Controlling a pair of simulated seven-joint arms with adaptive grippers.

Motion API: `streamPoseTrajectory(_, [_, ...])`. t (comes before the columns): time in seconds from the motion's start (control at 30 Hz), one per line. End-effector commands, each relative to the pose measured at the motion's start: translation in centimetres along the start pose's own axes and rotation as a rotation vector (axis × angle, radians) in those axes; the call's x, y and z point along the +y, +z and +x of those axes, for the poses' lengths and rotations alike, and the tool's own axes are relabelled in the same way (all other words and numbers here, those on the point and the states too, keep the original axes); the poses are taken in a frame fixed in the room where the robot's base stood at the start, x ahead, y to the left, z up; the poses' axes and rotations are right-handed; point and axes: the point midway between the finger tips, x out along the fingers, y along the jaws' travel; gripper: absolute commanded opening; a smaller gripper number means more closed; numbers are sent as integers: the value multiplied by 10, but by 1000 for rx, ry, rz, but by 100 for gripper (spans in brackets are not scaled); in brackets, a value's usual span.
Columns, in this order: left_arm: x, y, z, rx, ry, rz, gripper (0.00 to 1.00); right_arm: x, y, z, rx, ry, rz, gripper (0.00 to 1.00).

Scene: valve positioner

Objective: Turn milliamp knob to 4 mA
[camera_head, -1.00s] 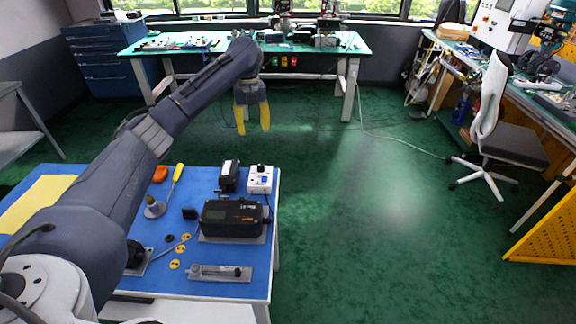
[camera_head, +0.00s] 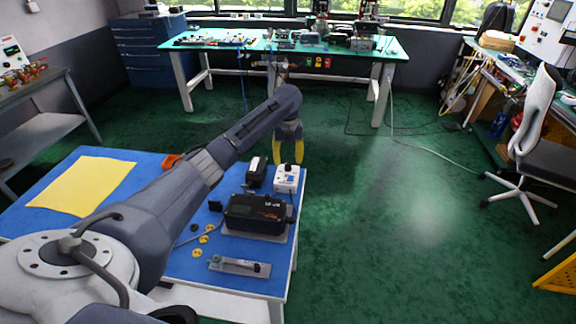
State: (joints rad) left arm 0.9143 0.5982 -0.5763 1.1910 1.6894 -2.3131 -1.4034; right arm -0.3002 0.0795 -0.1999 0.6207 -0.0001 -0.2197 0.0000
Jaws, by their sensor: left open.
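A small white box (camera_head: 286,178) stands near the right edge of the blue table, with a blue patch and a dark knob-like part on top. I cannot read any scale or knob setting. A larger black device (camera_head: 257,213) with a small display sits just in front of it on a grey plate. My left gripper (camera_head: 288,151) has yellow fingertips pointing down, apart and empty. In the picture it is just above and behind the white box, not visibly touching it. My right gripper is not in view.
A black box (camera_head: 257,172) stands just left of the white box. Yellow discs (camera_head: 204,239) and a metal bracket (camera_head: 239,266) lie in front. A yellow sheet (camera_head: 83,187) covers the table's left part. Green floor (camera_head: 400,210) is free to the right.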

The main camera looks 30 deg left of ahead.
Motion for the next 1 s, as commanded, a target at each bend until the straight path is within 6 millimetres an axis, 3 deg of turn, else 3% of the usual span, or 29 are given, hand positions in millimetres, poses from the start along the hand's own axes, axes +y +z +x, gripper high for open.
streamPoseTrajectory(0.3, [0, 0, 30, 1, -1, -1, 48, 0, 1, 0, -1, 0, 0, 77])
streamPoseTrajectory(0.77, [0, 0, 36, 0, 0, 0, 48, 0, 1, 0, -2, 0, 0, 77])
streamPoseTrajectory(1.0, [0, 0, 35, 0, 0, 0, 23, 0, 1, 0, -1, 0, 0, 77])
